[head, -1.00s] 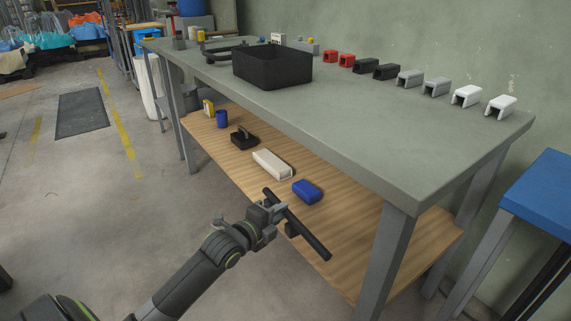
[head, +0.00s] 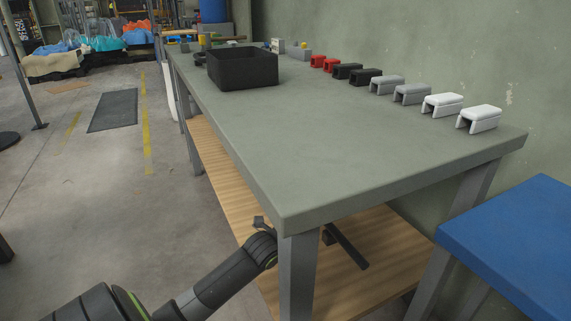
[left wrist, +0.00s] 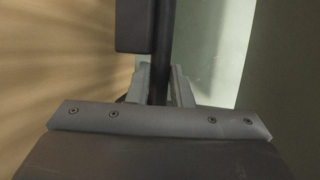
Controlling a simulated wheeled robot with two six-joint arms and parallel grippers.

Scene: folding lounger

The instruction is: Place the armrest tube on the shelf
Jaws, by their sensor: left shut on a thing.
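The armrest tube is a long dark bar; its far part (head: 347,247) shows under the tabletop in the head view, right of the near table leg. It also shows in the left wrist view (left wrist: 160,45), with a dark block attached on its left side. My left gripper (left wrist: 158,85) is shut on the tube; in the head view the table's corner and leg hide its fingers. The wooden shelf (head: 212,168) runs below the tabletop. I cannot tell whether the tube touches it. My right gripper is out of view.
The grey-green tabletop (head: 300,135) overhangs the shelf, and its near leg (head: 298,275) stands in front of my left gripper. A black bin (head: 243,70) and a row of red, black, grey and white parts stand on top. A blue table (head: 510,235) stands at the right.

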